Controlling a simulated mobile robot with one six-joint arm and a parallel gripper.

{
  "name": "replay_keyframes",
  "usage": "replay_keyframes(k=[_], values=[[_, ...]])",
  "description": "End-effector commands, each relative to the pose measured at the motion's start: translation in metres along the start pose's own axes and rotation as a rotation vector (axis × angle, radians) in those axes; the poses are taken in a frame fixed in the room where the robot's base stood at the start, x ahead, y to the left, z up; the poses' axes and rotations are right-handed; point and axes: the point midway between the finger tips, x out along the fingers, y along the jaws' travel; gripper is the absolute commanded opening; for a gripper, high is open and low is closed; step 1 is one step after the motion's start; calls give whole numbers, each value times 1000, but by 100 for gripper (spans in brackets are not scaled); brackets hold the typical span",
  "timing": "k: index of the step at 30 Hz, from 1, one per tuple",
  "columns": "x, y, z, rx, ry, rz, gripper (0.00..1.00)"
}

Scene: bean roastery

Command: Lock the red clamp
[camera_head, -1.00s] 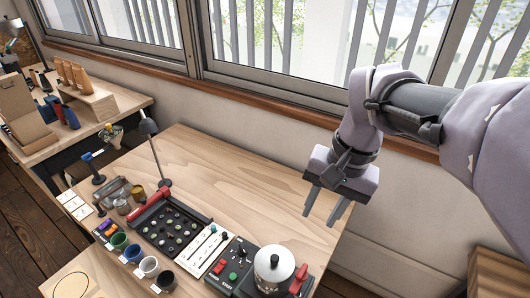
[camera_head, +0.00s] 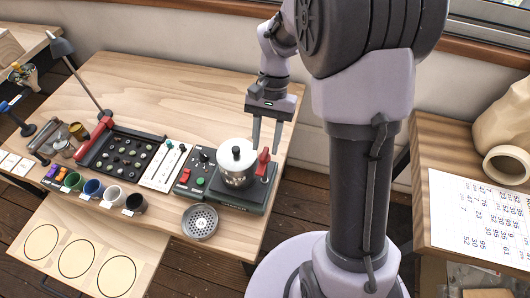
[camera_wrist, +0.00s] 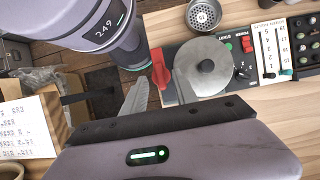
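The red clamp (camera_head: 263,161) stands at the right side of the small roaster (camera_head: 245,196), beside the silver lidded drum (camera_head: 237,160). In the wrist view the red clamp (camera_wrist: 160,73) shows as an upright tab just left of the drum (camera_wrist: 203,66). My gripper (camera_head: 266,149) is open and points down, its fingertips close to the clamp's top. In the wrist view the clamp appears between the two fingers, a little beyond their tips. I cannot tell whether either finger touches it.
A round perforated strainer (camera_head: 200,221) lies in front of the roaster. A white slider panel (camera_head: 165,166) and a black bean tray (camera_head: 121,155) stand to its left, with several cups along the front. The tabletop behind the roaster is clear. A side table (camera_head: 440,150) holds a printed sheet and a vase.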

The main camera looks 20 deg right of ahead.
Motion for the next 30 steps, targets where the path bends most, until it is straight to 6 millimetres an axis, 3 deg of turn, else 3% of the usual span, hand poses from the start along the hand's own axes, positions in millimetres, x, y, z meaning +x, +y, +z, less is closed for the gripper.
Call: replay_keyframes(k=[4, 14, 19, 30], values=[[15, 0, 0, 0, 0, 0, 35], [17, 0, 1, 1, -1, 0, 35], [17, 0, 1, 1, 0, 0, 1], [17, 0, 1, 19, 0, -8, 0]])
